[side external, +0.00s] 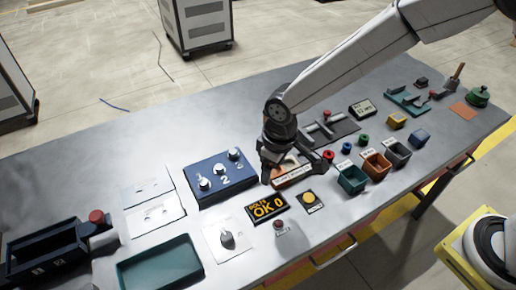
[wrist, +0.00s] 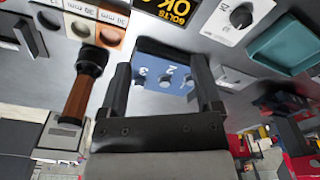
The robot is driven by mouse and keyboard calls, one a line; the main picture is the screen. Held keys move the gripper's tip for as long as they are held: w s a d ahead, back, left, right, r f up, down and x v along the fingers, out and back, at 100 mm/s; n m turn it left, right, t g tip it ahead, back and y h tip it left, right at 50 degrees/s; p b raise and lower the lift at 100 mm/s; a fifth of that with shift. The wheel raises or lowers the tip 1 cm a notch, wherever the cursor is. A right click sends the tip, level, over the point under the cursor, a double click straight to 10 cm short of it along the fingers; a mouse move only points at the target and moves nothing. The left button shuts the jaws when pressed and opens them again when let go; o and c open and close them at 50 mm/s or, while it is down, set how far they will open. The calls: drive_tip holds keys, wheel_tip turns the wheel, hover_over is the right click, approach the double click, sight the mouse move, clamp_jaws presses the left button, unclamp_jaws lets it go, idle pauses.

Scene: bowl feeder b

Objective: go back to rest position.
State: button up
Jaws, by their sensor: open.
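My gripper (side external: 291,168) is low over the middle of the grey table (side external: 120,140), with its fingers pointing down. In the wrist view its two dark fingers (wrist: 162,85) stand wide apart with nothing between them. The blue box (side external: 220,178) with numbered knobs lies left of the gripper in the side view. In the wrist view the blue box (wrist: 160,68) shows beyond and between the fingers. My gripper partly hides an orange-brown block with a white label strip (side external: 292,178); whether they touch cannot be told.
An "OK 0" display (side external: 267,207) and a yellow button (side external: 311,198) sit in front of the gripper. Coloured bins (side external: 352,180) stand to the right. A wooden-handled tool (wrist: 76,100) is close beside the fingers. Space above the table's back left is clear.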

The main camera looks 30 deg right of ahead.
drive_tip(key=s+d+r+m, duration=0.1)
drive_tip(key=s+d+m, duration=0.1)
drive_tip(key=d, duration=0.5)
drive_tip(key=s+d+r+m+t, duration=0.1)
drive_tip(key=s+d+r+m, duration=0.1)
drive_tip(key=s+d, duration=0.3)
drive_tip(key=s+d+r+m, duration=0.1)
drive_tip(key=s+d+m, duration=0.1)
drive_tip(key=d, duration=0.8)
drive_tip(key=shift+s+d+r+t, duration=0.2)
drive_tip(key=shift+s+r+t, duration=0.2)
drive_tip(key=shift+s, duration=0.45)
